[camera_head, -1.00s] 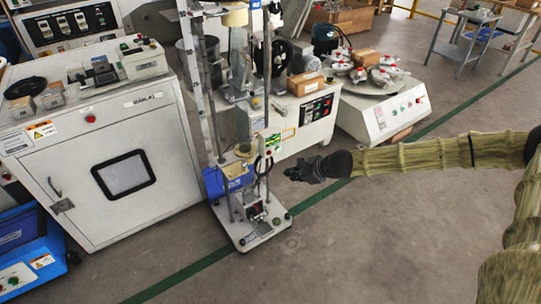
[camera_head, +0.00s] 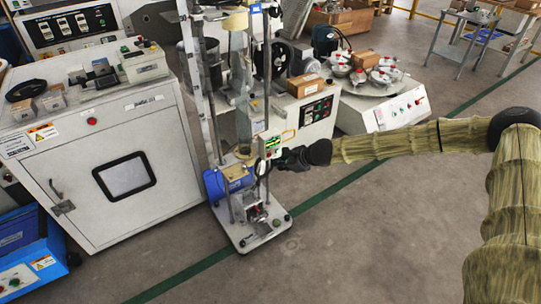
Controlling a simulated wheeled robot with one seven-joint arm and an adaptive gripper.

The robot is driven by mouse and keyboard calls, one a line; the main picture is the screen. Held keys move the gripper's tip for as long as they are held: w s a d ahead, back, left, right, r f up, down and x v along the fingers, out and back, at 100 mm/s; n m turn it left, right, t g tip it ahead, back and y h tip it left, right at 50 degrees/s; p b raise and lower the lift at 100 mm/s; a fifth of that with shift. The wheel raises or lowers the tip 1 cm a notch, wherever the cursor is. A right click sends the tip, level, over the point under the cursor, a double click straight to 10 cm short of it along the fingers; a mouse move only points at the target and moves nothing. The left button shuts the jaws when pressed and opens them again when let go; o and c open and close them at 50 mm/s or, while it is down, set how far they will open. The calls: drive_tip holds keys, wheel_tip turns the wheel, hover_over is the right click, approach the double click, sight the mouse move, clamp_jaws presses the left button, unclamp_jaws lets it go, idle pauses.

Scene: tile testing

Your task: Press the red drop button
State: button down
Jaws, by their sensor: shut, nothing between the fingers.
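The drop tester (camera_head: 247,236) is a tall frame of metal posts on a light base, with a blue cylinder (camera_head: 228,180) low on it. A small green-and-white control box (camera_head: 270,144) sits on its right post. The red button is too small to make out clearly on this box, and my gripper may partly hide it. My gripper (camera_head: 279,161) is dark, shut and empty. Its tip is at the lower right edge of the control box in the picture. I cannot tell whether it touches the box.
A white cabinet (camera_head: 130,218) with a dark window stands to the left and has its own red button (camera_head: 92,121). The floor in front is clear.

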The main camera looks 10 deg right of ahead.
drive_tip(key=shift+w+a, duration=0.2)
drive_tip(key=shift+w, duration=0.4)
drive_tip(key=shift+w+a, duration=0.35)
drive_tip(key=shift+w, duration=0.4)
idle(2.2)
drive_tip(key=shift+s+d, duration=0.3)
drive_tip(key=shift+s, duration=0.5)
drive_tip(key=shift+s, duration=0.1)
drive_tip(key=shift+s+d+b, duration=0.1)
drive_tip(key=shift+s+d, duration=0.2)
drive_tip(key=shift+s, duration=0.45)
drive_tip(key=shift+s+d+b, duration=0.15)
drive_tip(key=shift+s+d, duration=0.15)
drive_tip(key=shift+s, duration=0.5)
drive_tip(key=shift+s+d+b, duration=0.1)
drive_tip(key=shift+s+d, duration=0.2)
drive_tip(key=shift+s, duration=0.45)
